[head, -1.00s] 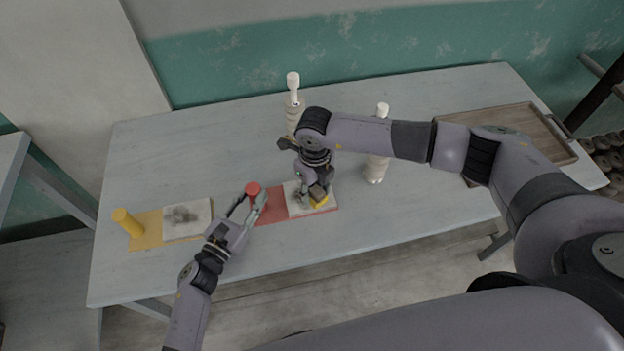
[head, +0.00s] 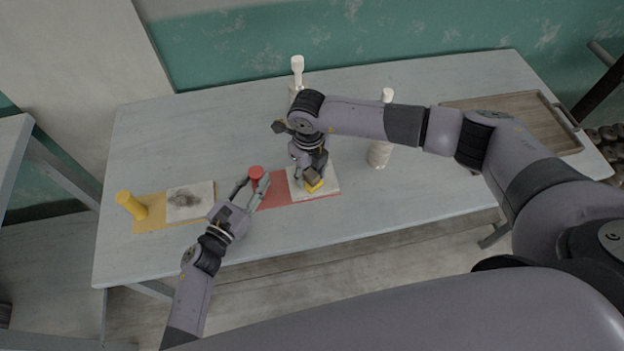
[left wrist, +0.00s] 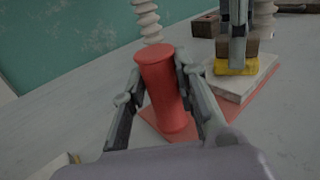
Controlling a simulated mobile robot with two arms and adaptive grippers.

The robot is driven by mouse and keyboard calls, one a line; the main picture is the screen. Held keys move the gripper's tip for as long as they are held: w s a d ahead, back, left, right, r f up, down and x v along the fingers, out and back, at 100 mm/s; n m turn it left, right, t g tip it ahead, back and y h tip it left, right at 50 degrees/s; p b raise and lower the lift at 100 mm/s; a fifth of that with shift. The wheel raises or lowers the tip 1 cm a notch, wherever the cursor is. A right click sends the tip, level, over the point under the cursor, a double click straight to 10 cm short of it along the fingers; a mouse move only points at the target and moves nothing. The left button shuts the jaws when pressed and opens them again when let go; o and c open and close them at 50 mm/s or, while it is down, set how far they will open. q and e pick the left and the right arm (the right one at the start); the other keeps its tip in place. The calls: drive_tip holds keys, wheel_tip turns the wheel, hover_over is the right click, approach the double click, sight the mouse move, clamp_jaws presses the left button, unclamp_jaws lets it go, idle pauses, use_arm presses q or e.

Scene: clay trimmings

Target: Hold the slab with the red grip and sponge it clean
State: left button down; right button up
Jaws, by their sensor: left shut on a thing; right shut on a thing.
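The red grip (head: 256,173) is an upright red cylinder at the left end of a red board (head: 272,197). My left gripper (head: 254,187) is shut around it; the left wrist view shows a finger on each side of the red grip (left wrist: 163,92). A pale slab (head: 330,177) lies on the red board, partly hidden by my right arm. My right gripper (head: 309,176) is shut on a yellow and brown sponge (head: 314,186), pressed low at the slab. In the left wrist view the sponge (left wrist: 237,66) appears to touch the slab (left wrist: 262,76).
A yellow board (head: 150,224) with a yellow grip (head: 132,205) and a grey-smudged slab (head: 203,190) lies at left. A wooden tray (head: 520,125) is at back right. The table's left rear is clear.

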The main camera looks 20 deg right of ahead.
drive_tip(key=shift+w+d, duration=0.2)
drive_tip(key=shift+w, duration=2.9)
drive_tip(key=shift+a, duration=1.1)
drive_tip(key=s, duration=0.3)
drive_tip(key=shift+s, duration=0.1)
drive_tip(key=shift+s+a, duration=0.15)
drive_tip(key=shift+s, duration=1.55)
drive_tip(key=shift+s+a, duration=0.1)
drive_tip(key=shift+s, duration=1.55)
wheel_tip(320, 180, up, 8)
drive_tip(key=shift+r, duration=0.1)
use_arm(q)
drive_tip(key=c, duration=1.2)
unclamp_jaws()
